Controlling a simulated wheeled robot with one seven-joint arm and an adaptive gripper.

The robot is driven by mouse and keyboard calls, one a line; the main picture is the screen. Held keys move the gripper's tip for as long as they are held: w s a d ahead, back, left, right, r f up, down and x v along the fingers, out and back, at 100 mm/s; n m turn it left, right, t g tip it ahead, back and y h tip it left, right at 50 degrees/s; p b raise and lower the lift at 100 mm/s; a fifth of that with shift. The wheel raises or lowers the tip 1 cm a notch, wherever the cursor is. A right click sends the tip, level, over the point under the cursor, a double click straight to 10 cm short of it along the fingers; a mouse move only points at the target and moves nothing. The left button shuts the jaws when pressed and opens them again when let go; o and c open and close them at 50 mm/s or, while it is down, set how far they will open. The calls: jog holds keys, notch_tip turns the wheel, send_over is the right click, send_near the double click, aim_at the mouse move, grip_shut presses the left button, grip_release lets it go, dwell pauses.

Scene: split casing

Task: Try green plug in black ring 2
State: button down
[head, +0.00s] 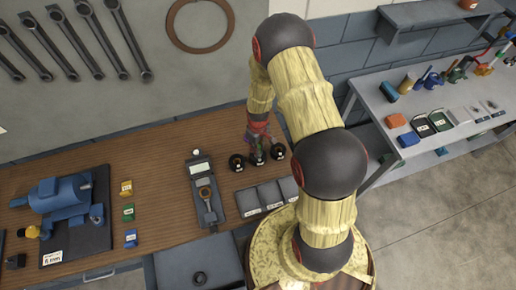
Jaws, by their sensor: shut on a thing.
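Three black rings stand in a row on the wooden bench: a left one (237,162), a middle one (257,158) and a right one (278,152). Their numbers are too small to read. My gripper (257,146) points down right over the middle ring. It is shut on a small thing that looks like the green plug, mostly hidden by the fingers. I cannot tell whether the plug is above the ring or inside it. A green labelled block (128,212) sits on the bench at left, between a yellow block (126,187) and a blue block (130,238).
A grey tray with a gauge (205,192) lies left of the rings. Grey bins (270,194) stand just in front of them. A blue casing (62,197) on a dark plate is at far left. A side table (455,135) with several items is at right.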

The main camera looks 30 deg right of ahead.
jog(key=shift+f+b, duration=0.65)
jog(key=shift+f, duration=0.1)
dwell(0.3)
jog(key=shift+r, duration=0.2)
dwell(0.7)
jog(key=shift+r+p, duration=0.3)
jog(key=shift+r, duration=0.05)
jog(key=shift+r+p, duration=0.35)
jog(key=shift+r, duration=0.3)
jog(key=shift+r, duration=0.35)
jog(key=shift+r+p, duration=0.6)
jog(key=shift+r, duration=0.15)
jog(key=shift+r+p, duration=0.95)
jog(key=shift+r, duration=1)
